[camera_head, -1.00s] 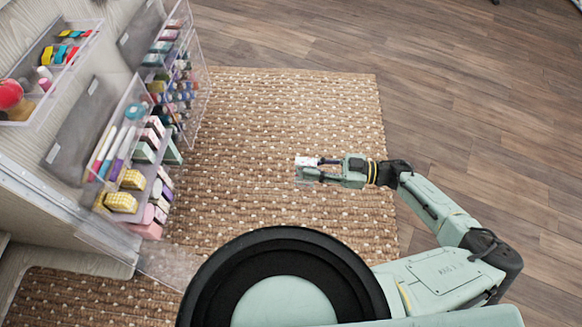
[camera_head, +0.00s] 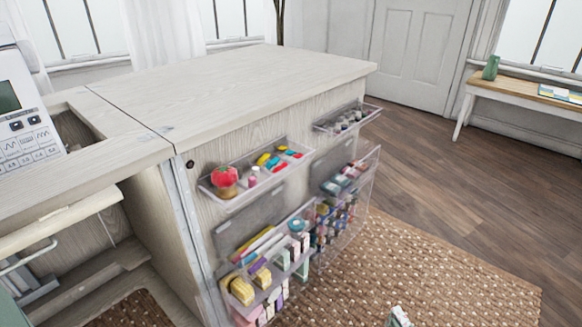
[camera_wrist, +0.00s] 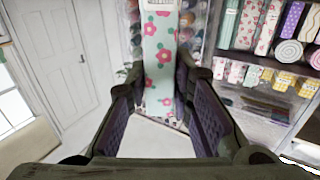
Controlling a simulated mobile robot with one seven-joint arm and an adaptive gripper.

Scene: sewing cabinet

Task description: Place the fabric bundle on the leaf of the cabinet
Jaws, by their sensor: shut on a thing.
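The fabric bundle (camera_wrist: 160,50) is a long pale mint strip with pink flowers and green leaves. In the wrist view it stands between the two dark fingers of my gripper (camera_wrist: 159,75), which is shut on it. In the head view the leaf (camera_head: 235,85) is a broad, flat, pale wood top at the upper middle, and its surface is bare.
A sewing machine (camera_head: 22,115) stands left of the leaf. Clear trays (camera_head: 245,180) with a red pincushion, spools and fabric rolls stick out from the cabinet side. A woven rug (camera_head: 440,265) covers the floor there. A small bench (camera_head: 525,90) stands at the far right.

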